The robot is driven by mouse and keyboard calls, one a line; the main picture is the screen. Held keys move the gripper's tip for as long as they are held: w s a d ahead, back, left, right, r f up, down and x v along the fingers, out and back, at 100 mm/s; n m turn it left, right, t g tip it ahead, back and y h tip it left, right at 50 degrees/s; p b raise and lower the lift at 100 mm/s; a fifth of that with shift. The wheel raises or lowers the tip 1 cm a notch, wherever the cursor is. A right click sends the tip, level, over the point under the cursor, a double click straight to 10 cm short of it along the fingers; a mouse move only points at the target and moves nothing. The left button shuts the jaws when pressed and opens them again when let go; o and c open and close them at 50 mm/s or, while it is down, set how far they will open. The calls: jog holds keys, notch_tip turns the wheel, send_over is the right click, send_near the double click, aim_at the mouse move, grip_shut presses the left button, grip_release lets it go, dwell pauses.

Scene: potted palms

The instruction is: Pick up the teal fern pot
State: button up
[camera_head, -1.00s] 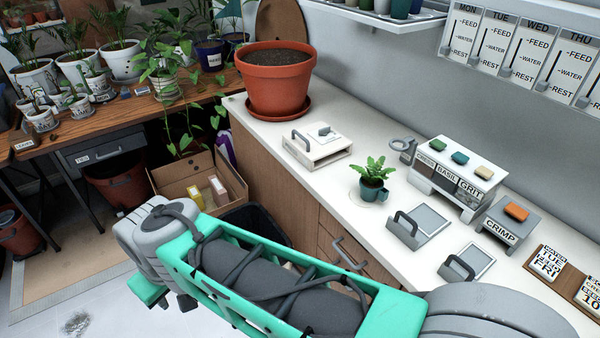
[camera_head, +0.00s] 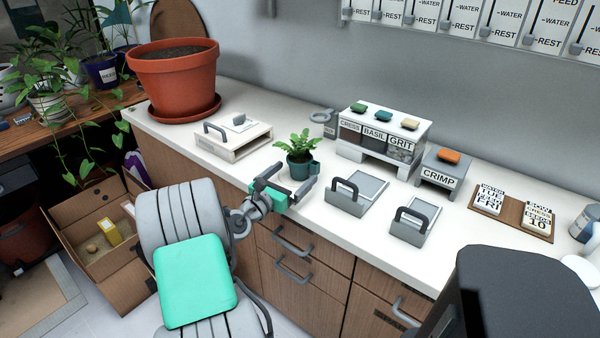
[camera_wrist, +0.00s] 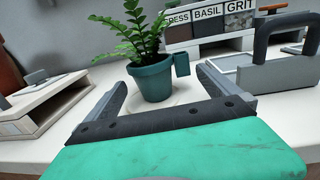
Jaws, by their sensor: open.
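The teal fern pot (camera_head: 300,167) stands upright on the white counter, with a green fern (camera_head: 298,145) growing in it and a small handle on its right side. A pale saucer shows under it in the wrist view. My gripper (camera_head: 287,183) is open at the counter's front edge, just in front of the pot. In the wrist view the pot (camera_wrist: 152,83) stands between and slightly beyond the tips of my two spread fingers (camera_wrist: 160,80). No contact with the pot is visible.
A white box with a grey handle (camera_head: 232,142) stands left of the pot. Grey handled trays (camera_head: 350,196) stand close on its right. A large terracotta pot (camera_head: 176,82) stands at the left.

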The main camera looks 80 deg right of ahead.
aim_at(304, 162)
jog(key=x, duration=0.6)
jog(key=shift+d+r+b, duration=0.2)
jog(key=shift+r+b, duration=0.1)
jog(key=shift+r, duration=0.05)
jog(key=shift+c, duration=0.4)
jog(key=c, duration=1.1)
